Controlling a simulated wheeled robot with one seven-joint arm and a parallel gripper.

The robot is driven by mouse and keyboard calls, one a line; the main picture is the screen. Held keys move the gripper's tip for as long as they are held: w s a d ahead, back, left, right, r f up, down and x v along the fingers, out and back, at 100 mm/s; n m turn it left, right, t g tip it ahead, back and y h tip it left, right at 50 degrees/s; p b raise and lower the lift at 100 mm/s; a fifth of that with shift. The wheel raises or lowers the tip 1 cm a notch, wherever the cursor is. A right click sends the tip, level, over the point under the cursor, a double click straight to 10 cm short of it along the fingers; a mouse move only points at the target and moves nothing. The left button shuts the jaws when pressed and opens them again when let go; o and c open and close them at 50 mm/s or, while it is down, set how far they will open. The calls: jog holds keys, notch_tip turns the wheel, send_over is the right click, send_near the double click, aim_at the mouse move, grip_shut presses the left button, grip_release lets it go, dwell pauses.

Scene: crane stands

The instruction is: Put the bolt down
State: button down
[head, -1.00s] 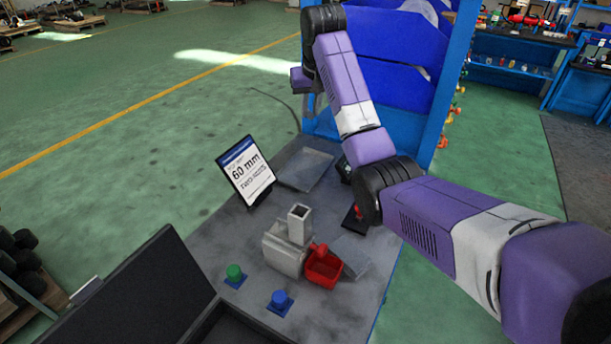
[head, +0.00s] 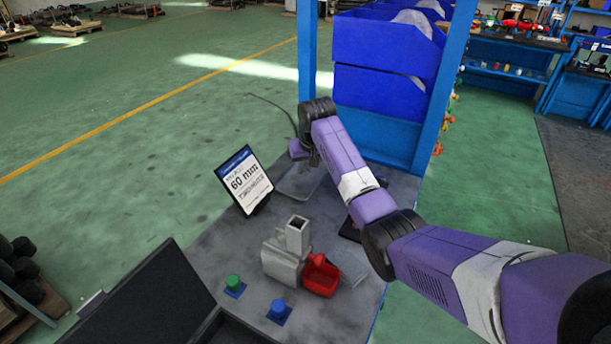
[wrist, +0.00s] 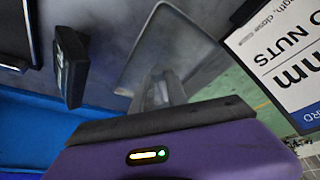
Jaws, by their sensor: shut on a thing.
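My gripper (head: 313,160) is low over the far end of the grey table, above a shallow grey tray (head: 299,184). In the wrist view the fingers (wrist: 160,88) point down at the tray (wrist: 188,35) and are shut. The bolt is between the fingers; I cannot make out its shape, and I cannot tell if it touches the tray.
A sign reading 60 mm (head: 244,180) stands left of the tray. A grey fixture (head: 283,260), a red bin (head: 321,276), a green button (head: 234,282) and a blue button (head: 278,308) are nearer. Blue bins (head: 385,90) rise behind the table.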

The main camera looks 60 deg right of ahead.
jog(key=shift+f, duration=1.9)
jog(key=shift+f, duration=0.15)
jog(key=c, duration=1.3)
grip_release()
jog(key=v, duration=1.2)
jog(key=shift+r, duration=0.25)
